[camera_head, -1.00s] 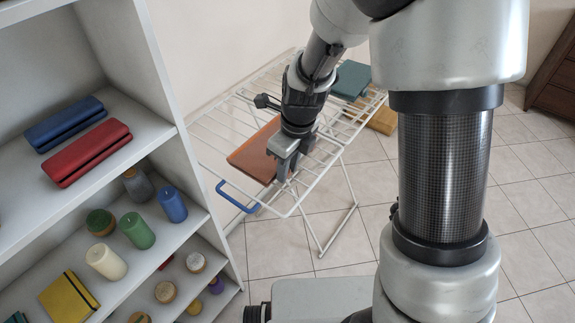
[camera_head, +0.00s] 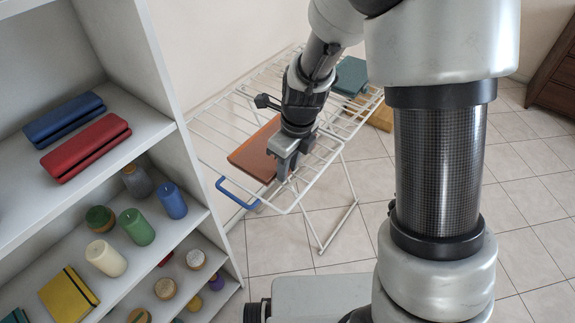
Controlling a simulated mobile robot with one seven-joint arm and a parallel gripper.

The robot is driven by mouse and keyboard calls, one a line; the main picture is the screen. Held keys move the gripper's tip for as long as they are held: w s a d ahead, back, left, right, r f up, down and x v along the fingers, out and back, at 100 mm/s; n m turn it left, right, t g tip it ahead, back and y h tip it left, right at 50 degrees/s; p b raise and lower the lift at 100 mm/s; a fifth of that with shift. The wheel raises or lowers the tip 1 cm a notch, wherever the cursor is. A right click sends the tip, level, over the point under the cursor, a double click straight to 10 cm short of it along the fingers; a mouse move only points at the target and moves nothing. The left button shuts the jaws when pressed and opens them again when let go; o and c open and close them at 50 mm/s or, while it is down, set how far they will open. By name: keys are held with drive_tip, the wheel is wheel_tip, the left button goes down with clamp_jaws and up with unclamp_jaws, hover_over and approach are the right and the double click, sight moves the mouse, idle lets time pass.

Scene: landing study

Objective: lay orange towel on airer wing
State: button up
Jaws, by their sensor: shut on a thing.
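The orange towel (camera_head: 254,151) is a flat folded piece in the camera_head view, at the near part of the white wire airer (camera_head: 215,128). My gripper (camera_head: 286,172) points down at the towel's right edge and is shut on it. The towel looks level and close over the airer's bars; I cannot tell whether it rests on them. My gripper and wrist hide the towel's right side.
A teal folded towel (camera_head: 351,76) lies on the airer's far part. A blue handle (camera_head: 236,194) is on its near edge. A yellowish wooden item (camera_head: 381,117) is beyond. A white shelf unit (camera_head: 160,124) with books, candles and jars stands at left. Tiled floor is clear at right.

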drive_tip(key=shift+f, duration=0.4)
drive_tip(key=o, duration=1.1)
drive_tip(key=shift+c, duration=0.2)
wheel_tip(320, 180, up, 7)
drive_tip(key=p, duration=0.7)
drive_tip(key=shift+r, duration=0.1)
